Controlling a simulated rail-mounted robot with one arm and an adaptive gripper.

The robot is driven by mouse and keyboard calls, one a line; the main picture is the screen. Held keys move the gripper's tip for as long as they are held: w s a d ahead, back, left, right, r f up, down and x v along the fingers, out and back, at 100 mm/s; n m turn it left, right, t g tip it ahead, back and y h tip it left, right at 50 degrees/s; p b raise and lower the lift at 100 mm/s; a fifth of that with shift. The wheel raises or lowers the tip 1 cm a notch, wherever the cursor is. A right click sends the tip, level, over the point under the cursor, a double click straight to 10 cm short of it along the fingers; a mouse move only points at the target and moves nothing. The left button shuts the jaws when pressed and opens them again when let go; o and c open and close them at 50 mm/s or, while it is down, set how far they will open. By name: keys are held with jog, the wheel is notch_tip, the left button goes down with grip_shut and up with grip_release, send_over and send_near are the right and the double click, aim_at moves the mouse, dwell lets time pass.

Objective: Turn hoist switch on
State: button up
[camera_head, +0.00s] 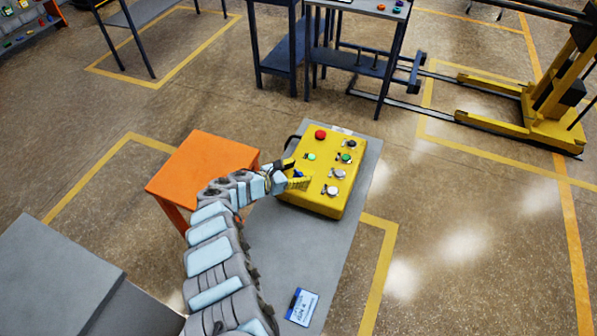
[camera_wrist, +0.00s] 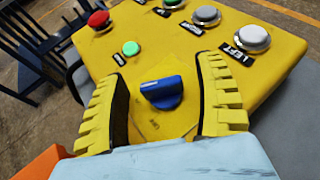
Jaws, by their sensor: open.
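The hoist control box (camera_head: 326,178) is yellow and sits on a grey table. In the wrist view a blue rotary switch (camera_wrist: 162,92) stands on the box's top face, with partly readable lettering below it. My gripper (camera_wrist: 160,95) is open, with one yellow ribbed finger on each side of the blue switch and a gap to both. It does not grip the switch. In the head view my gripper (camera_head: 297,180) is at the box's left edge and partly covers the blue switch. I cannot tell from the knob's angle whether it is on or off.
The box also bears a red button (camera_wrist: 98,19), a green button (camera_wrist: 131,48) and several silver buttons, one labelled LEFT (camera_wrist: 250,38). An orange stool (camera_head: 203,160) stands left of the grey table (camera_head: 358,190). A white and blue card (camera_head: 302,307) lies on the table's near end.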

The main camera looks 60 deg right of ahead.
jog(key=v, duration=1.2)
dwell(0.5)
